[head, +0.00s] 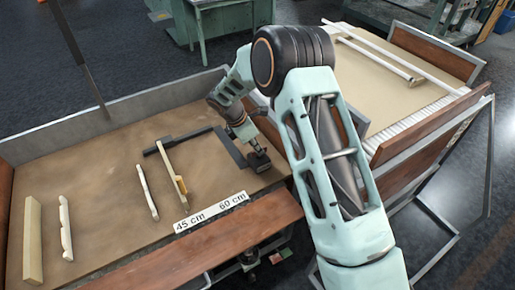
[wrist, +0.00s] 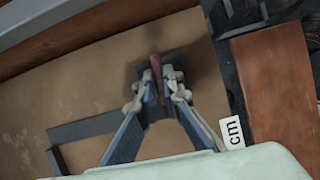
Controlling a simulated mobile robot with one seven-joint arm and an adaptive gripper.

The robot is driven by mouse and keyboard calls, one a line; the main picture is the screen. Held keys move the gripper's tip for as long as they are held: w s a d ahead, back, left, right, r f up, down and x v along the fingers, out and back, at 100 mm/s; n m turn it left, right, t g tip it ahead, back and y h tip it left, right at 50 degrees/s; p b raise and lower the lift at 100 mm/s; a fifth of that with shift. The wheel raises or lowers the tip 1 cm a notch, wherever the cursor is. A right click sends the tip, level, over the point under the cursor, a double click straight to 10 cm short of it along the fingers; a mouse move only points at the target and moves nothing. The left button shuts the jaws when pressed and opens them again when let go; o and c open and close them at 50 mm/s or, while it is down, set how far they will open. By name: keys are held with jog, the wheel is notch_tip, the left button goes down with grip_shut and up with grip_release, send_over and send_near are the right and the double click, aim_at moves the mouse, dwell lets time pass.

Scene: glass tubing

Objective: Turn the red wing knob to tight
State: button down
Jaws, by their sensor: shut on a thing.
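The red wing knob (wrist: 155,64) shows in the wrist view as a narrow dark red bar, upright in the picture, over a dark block (wrist: 177,57). My gripper (wrist: 157,88) is shut on the knob, with one finger on each side of it. In the head view my gripper (head: 257,160) is low over the right part of the tan bench top, at the right end of a dark square frame. The knob cannot be made out there, hidden by the gripper. No tight mark can be read in either view.
The dark L-shaped square (head: 228,149) lies beside my gripper on the bench (head: 105,195). A 45 cm and 60 cm label strip (head: 210,211) is near the front edge. Several pale pieces lie to the left. A brown front rail (head: 190,250) borders the bench.

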jog(key=m+g, duration=0.1)
jog(key=m, duration=0.1)
jog(key=m+b, duration=0.1)
jog(key=m, duration=0.1)
jog(key=shift+w+a+f+m+g, duration=0.1)
jog(key=shift+w+m+g, duration=0.1)
jog(key=shift+m+g, duration=0.2)
jog(key=m+g+b, duration=0.1)
jog(key=m, duration=0.3)
jog(key=shift+w+g, duration=0.1)
jog(key=shift+g, duration=0.3)
jog(key=m, duration=0.2)
jog(key=m+g+b, duration=0.1)
jog(key=m, duration=0.2)
jog(key=shift+w+g+y, duration=0.1)
jog(key=shift+g+y, duration=0.2)
jog(key=shift+m+g+y, duration=0.4)
jog(key=shift+m, duration=1.3)
jog(key=c, duration=2.1)
grip_release()
jog(key=shift+d, duration=0.2)
notch_tip(320, 180, up, 10)
jog(key=shift+r, duration=0.1)
